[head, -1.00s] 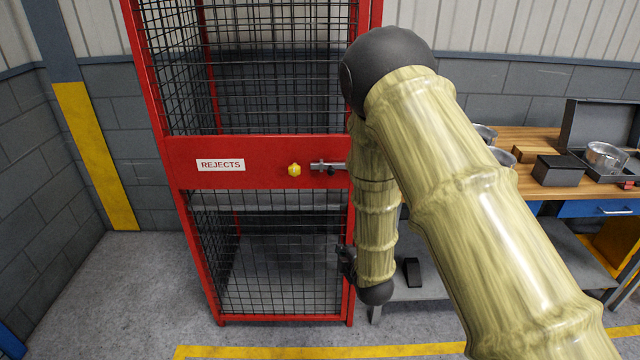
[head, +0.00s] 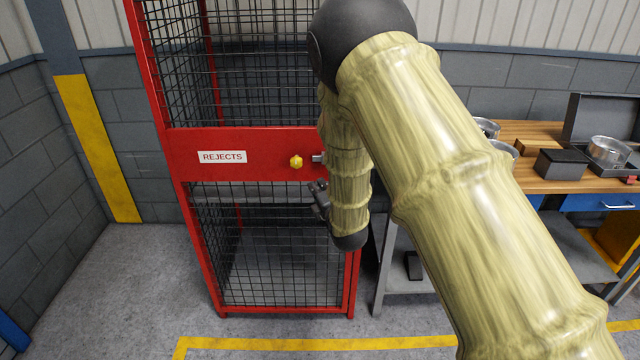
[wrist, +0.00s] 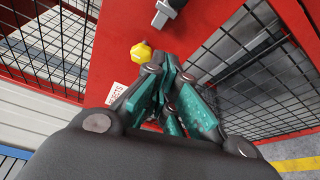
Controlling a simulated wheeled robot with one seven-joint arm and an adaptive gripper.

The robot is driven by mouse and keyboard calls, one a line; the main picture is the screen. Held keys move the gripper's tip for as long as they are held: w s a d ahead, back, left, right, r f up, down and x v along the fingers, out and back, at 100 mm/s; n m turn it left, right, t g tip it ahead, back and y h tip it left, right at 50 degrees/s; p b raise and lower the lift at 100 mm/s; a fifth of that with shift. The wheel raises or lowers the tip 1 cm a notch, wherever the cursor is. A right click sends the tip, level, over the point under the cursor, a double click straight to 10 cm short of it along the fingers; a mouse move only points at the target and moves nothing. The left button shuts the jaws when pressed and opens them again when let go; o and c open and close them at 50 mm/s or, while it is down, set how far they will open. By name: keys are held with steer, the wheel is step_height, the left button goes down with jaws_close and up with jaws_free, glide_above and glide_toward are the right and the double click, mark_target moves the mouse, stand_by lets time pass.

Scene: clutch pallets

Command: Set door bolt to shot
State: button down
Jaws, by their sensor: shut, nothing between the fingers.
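The red mesh cage door carries a REJECTS label (head: 222,157) and a yellow knob (head: 296,161) on its middle panel. The grey door bolt (head: 318,159) sits just right of the knob, and my arm hides most of it in the head view. In the wrist view the bolt's end (wrist: 168,12) is at the top, with the yellow knob (wrist: 141,50) below and left of it. My gripper (head: 318,196) is below and near the bolt, in front of the door. In the wrist view its teal-padded fingers (wrist: 172,78) are shut and empty, apart from the bolt.
A wooden workbench (head: 520,135) with metal parts and dark boxes stands right of the cage. A grey block wall (head: 30,150) is at the left. The floor before the cage (head: 130,290) is clear.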

steer(key=w+d+p, duration=0.1)
steer(key=w, duration=0.7)
steer(key=shift+r+p, duration=0.15)
steer(key=shift+p, duration=0.25)
steer(key=shift+d, duration=0.15)
